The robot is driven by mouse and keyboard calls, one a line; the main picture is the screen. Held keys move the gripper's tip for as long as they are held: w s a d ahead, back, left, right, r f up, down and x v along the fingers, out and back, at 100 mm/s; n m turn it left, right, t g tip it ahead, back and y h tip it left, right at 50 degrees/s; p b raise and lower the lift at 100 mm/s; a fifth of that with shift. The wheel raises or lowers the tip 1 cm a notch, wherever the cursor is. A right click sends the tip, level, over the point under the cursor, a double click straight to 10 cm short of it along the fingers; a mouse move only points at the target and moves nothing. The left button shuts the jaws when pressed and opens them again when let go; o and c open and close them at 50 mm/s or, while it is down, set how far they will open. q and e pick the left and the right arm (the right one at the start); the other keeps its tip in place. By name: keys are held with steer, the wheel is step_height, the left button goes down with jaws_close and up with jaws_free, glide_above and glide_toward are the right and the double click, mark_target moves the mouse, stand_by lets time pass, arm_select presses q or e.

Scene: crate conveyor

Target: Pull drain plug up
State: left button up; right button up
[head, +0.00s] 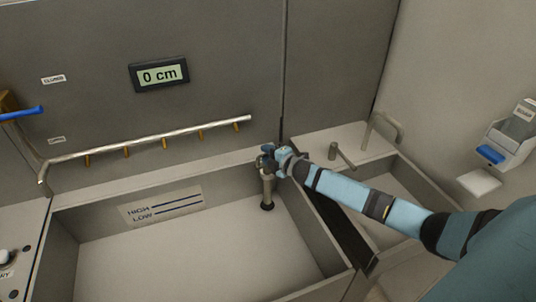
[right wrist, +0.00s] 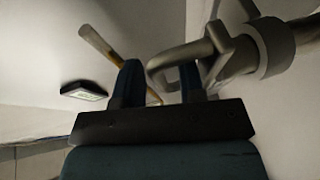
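The drain plug (head: 267,188) is an upright grey pipe with a dark foot, standing at the right end of the large basin (head: 90,205). My right gripper (head: 270,158) is at its top. In the right wrist view the plug's metal loop handle (right wrist: 198,47) reaches between the two blue fingers of the right gripper (right wrist: 161,85). The fingers stand apart, with a gap visible inside the loop beside the right finger. The gripper covers the handle in the head view. My left gripper is not in view.
A spray pipe (head: 150,140) with several nozzles runs along the back wall. A HIGH/LOW label (head: 160,206) is on the basin's back wall. A smaller basin (head: 400,190) and a bent tap (head: 384,128) are at right.

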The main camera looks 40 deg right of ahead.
jaws_close()
step_height(320, 180, up, 5)
steer(key=p, duration=0.3)
steer(key=shift+f+p, duration=0.15)
steer(key=shift+p, duration=0.2)
steer(key=shift+w+f, duration=0.1)
steer(key=shift+c, duration=0.3)
jaws_free()
steer(key=shift+o, duration=0.3)
